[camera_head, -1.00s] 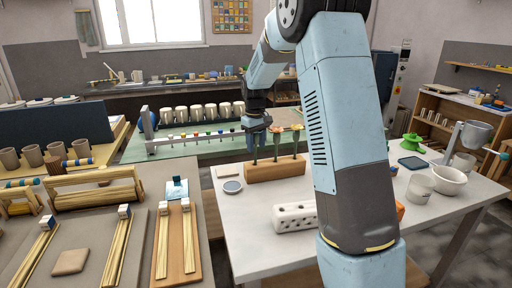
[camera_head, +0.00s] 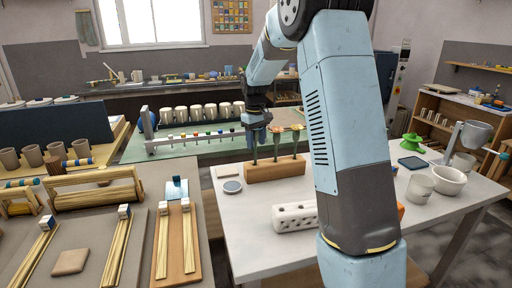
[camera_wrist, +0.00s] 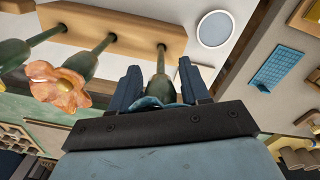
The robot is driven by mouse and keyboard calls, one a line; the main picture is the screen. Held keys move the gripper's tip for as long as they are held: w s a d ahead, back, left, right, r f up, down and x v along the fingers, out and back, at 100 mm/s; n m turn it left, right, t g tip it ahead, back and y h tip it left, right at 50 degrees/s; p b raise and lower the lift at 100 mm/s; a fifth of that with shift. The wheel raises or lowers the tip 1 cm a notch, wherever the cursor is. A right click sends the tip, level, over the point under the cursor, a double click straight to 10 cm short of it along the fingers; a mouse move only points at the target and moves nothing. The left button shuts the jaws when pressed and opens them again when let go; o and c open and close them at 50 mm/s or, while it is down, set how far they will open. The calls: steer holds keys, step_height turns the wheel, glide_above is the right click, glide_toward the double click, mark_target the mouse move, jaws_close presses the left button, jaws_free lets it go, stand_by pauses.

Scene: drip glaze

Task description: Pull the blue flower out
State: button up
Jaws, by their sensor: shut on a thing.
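The blue flower (camera_wrist: 150,103) shows in the wrist view as a blue edge and a green stem between my fingers, mostly hidden by the gripper's front. Its thin lower stem runs to a hole in the wooden block (camera_wrist: 130,30). The block (camera_head: 262,174) also shows in the head view, standing on the white table. My gripper (camera_wrist: 165,88) is shut on the blue flower. In the head view, my gripper (camera_head: 257,140) is over the block's left end. An orange flower (camera_wrist: 58,86) stands beside it in the same block.
Two flowers with pale orange heads (camera_head: 276,129) stand close to the right of my gripper. A round grey-blue disc (camera_head: 232,187) lies left of the block. A white block with holes (camera_head: 295,217) is nearer me. A rack with coloured pieces (camera_head: 190,142) stands behind.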

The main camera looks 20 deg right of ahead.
steer(key=shift+r, duration=0.3)
stand_by(0.4)
steer(key=shift+s+r, duration=0.2)
steer(key=shift+r, duration=2.45)
